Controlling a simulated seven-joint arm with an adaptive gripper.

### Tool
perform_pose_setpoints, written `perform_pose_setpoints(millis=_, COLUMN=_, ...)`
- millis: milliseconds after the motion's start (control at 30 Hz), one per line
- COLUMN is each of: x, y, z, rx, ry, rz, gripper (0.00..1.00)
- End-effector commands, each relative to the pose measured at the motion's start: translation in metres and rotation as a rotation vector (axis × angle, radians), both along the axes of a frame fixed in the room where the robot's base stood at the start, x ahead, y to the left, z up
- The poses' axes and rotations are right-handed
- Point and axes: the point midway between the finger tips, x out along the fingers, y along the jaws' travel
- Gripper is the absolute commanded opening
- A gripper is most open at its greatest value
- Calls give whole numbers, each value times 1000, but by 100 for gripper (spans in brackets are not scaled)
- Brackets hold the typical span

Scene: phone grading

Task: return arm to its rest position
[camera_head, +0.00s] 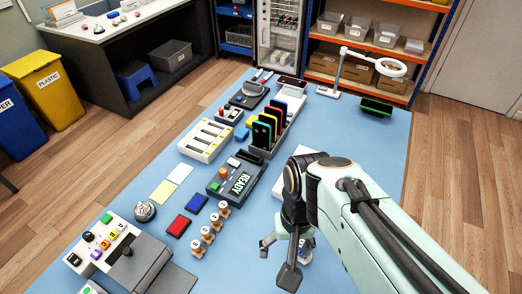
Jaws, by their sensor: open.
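My gripper (277,258) is low in the middle right of the head view, above the blue table (385,158). Its fingers are spread apart and no object shows between them. My arm reaches in from the lower right and hides part of the table. A small item partly shows just behind the gripper; I cannot tell what it is. A rack of upright phones (268,132) stands farther back. A dark device with a "READY" display (238,182) lies left of my arm.
Several wooden stamps (208,234) stand left of my gripper. A grey machine with coloured buttons (110,243) is at lower left. The table's right side is mostly bare.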

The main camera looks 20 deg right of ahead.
Motion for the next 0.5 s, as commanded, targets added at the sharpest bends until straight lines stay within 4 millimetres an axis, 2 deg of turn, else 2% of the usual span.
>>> perform_pose_setpoints(millis=33, x=-14, y=11, z=7, rx=2, ry=-12, rz=99, gripper=64)
perform_pose_setpoints(millis=100, x=-33, y=22, z=13, rx=3, ry=-13, rz=220, gripper=64)
perform_pose_setpoints(millis=200, x=-50, y=29, z=16, rx=1, ry=-13, rz=325, gripper=64)
perform_pose_setpoints(millis=300, x=-56, y=31, z=17, rx=0, ry=-10, rz=359, gripper=64)
perform_pose_setpoints(millis=500, x=-55, y=31, z=17, rx=1, ry=-9, rz=357, gripper=64)
